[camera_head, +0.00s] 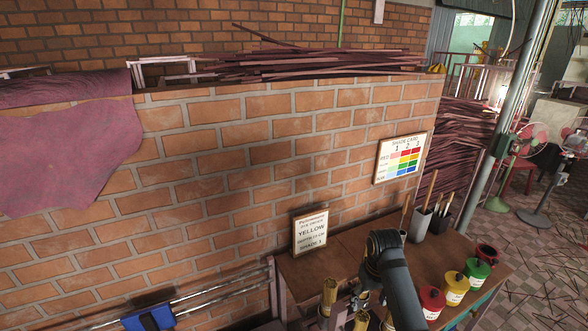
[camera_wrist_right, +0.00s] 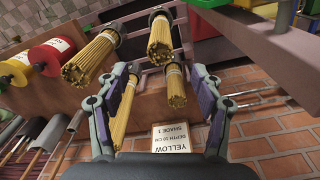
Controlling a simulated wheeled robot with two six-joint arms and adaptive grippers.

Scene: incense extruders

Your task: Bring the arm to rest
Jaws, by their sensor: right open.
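Several yellow incense bundles (camera_wrist_right: 90,60) in dark holders show beyond and around the fingers. The bundles also stand at the table's near edge in the head view (camera_head: 329,297), partly hidden by my arm. My left gripper is not in view.
Red (camera_head: 431,302), yellow (camera_head: 455,288) and green (camera_head: 477,272) pots stand right of my arm. A YELLOW sign (camera_head: 310,232) and a shade card (camera_head: 400,158) are by the brick wall (camera_head: 230,180). Stick cups (camera_head: 419,224) stand at the back. Metal rails with a blue block (camera_head: 150,318) lie lower left.

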